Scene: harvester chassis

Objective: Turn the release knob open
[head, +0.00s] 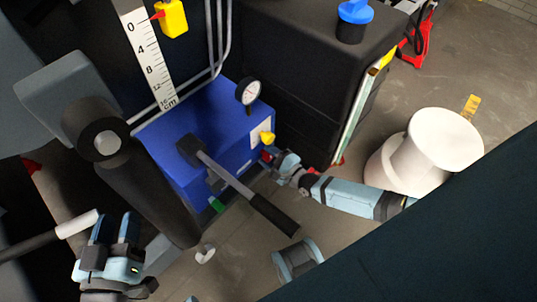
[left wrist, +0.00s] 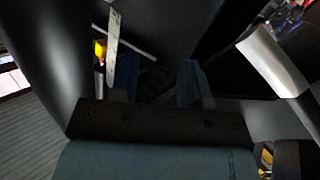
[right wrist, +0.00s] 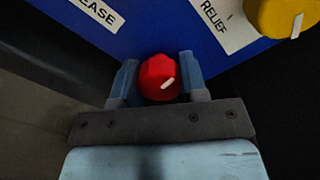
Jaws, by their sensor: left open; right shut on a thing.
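The red release knob (right wrist: 158,76) sits on the blue box, and its white mark points right and slightly up in the right wrist view. My right gripper (right wrist: 160,88) is shut on it, one finger on each side. In the head view my right gripper (head: 274,157) is at the box's lower right corner, and only a bit of red shows there. The blue box (head: 178,158) carries white labels; one reads "EASE" (right wrist: 95,11), its start cut off. My left gripper (head: 117,228) is open and empty at the lower left, also seen in the left wrist view (left wrist: 156,85).
A yellow knob (right wrist: 280,14) sits beside a "RELIEF" label (right wrist: 222,22). A black-gripped lever (head: 272,214) reaches out over the box front. A gauge (head: 248,92) stands on the box. A white-ended bar (head: 78,224) is near my left gripper. A white spool-shaped thing (head: 440,140) stands right.

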